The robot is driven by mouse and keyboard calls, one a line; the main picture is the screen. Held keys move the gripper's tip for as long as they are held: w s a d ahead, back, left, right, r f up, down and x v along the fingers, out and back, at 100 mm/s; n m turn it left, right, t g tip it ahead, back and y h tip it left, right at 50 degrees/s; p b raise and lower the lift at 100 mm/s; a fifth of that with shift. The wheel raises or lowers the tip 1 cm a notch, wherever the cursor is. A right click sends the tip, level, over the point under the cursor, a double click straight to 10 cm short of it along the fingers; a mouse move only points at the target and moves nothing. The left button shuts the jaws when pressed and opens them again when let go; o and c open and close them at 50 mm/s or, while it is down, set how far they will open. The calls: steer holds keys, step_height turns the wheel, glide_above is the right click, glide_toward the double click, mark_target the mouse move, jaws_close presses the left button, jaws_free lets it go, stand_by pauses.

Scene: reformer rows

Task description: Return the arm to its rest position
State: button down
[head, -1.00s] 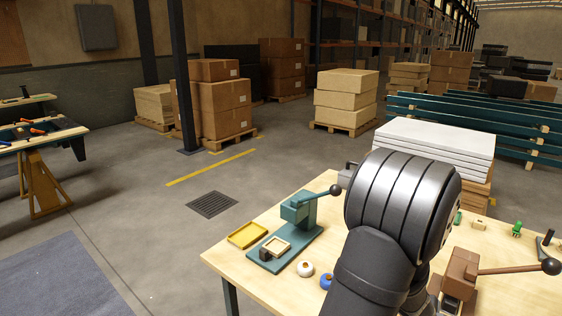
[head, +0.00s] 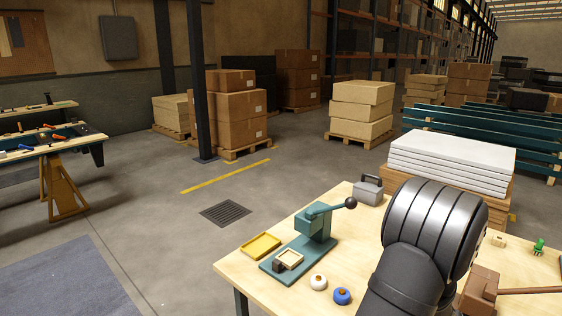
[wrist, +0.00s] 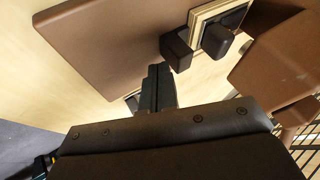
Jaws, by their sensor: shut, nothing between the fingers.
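My arm (head: 432,235) rises at the right of the head view, over the wooden table (head: 255,290). Its bulk hides my gripper in that view. In the wrist view my gripper (wrist: 157,72) has its dark fingers together with nothing between them. The fingers point towards a brown plate (wrist: 100,40) and a pale square frame with a dark block (wrist: 217,38). I cannot tell how far above them the fingertips are.
A teal lever press (head: 318,222), a yellow tray (head: 260,246), a white round piece (head: 318,282) and a blue one (head: 342,296) stand left of my arm. A brown lever press (head: 480,290) is at its right. A grey box (head: 369,192) sits behind.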

steer(key=shift+s+a, duration=0.3)
steer(key=shift+a, duration=0.05)
steer(key=s+a, duration=0.1)
steer(key=s+a+r, duration=0.1)
steer(key=shift+a+r, duration=0.15)
steer(key=shift+a, duration=0.2)
steer(key=w+v, duration=0.1)
steer(key=v, duration=0.7)
steer(key=x, duration=0.6)
steer(key=s+x, duration=0.1)
steer(key=x, duration=0.2)
steer(key=w+d, duration=0.2)
steer(key=shift+w+d+f, duration=0.3)
steer(key=shift+d, duration=0.1)
steer(key=s+a, duration=0.9)
steer(key=shift+s+a, duration=0.3)
steer(key=shift+a, duration=0.05)
steer(key=v, duration=0.8)
steer(key=shift+r, duration=0.25)
